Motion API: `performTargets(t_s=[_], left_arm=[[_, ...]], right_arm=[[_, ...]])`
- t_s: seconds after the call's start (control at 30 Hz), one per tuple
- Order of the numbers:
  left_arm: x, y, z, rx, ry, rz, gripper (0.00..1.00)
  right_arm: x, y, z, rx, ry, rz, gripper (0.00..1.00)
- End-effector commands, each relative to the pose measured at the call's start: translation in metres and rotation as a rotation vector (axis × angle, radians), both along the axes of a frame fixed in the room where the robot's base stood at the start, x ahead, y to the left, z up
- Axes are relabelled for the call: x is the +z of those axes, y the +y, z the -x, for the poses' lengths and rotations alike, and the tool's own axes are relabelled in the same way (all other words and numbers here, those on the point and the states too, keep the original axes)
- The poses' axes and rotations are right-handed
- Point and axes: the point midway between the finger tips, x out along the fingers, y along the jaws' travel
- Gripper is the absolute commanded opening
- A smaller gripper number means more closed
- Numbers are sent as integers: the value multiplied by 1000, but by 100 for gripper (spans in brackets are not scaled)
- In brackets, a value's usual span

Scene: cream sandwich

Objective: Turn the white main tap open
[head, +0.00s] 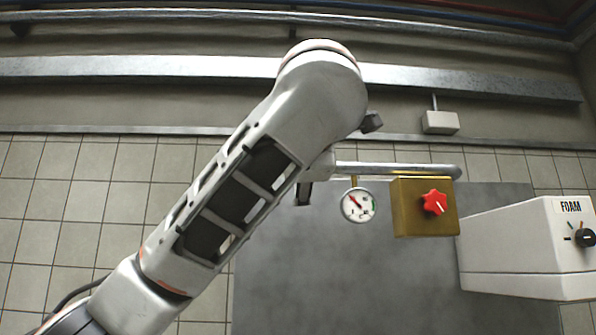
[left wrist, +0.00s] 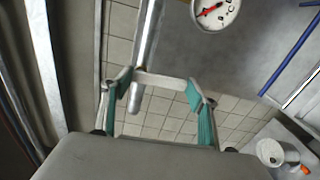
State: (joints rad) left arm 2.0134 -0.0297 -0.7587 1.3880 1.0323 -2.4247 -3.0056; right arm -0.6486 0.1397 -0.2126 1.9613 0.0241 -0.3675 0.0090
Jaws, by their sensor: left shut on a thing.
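The white main tap (left wrist: 165,81) shows in the left wrist view as a pale bar across a grey metal pipe (left wrist: 147,40). My left gripper (left wrist: 158,88) has its two teal-padded fingers at either end of this bar and is shut on it. In the head view my left arm covers the tap and most of the gripper. The same pipe (head: 400,169) comes out to the right of my arm there. My right gripper is in neither view.
The wall behind is tiled, with a grey panel (head: 330,285).

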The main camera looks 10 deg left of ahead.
Motion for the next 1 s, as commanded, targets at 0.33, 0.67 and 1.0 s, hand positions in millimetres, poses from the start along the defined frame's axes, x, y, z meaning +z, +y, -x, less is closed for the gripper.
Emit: performTargets(t_s=[0.33, 0.67, 1.0], left_arm=[[0, 0, 0, 2, 0, -4, 20], [0, 0, 0, 1, 0, -3, 76], [0, 0, 0, 0, -1, 4, 76]], right_arm=[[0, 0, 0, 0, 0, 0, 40], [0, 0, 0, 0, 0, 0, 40], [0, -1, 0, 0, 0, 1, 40]])
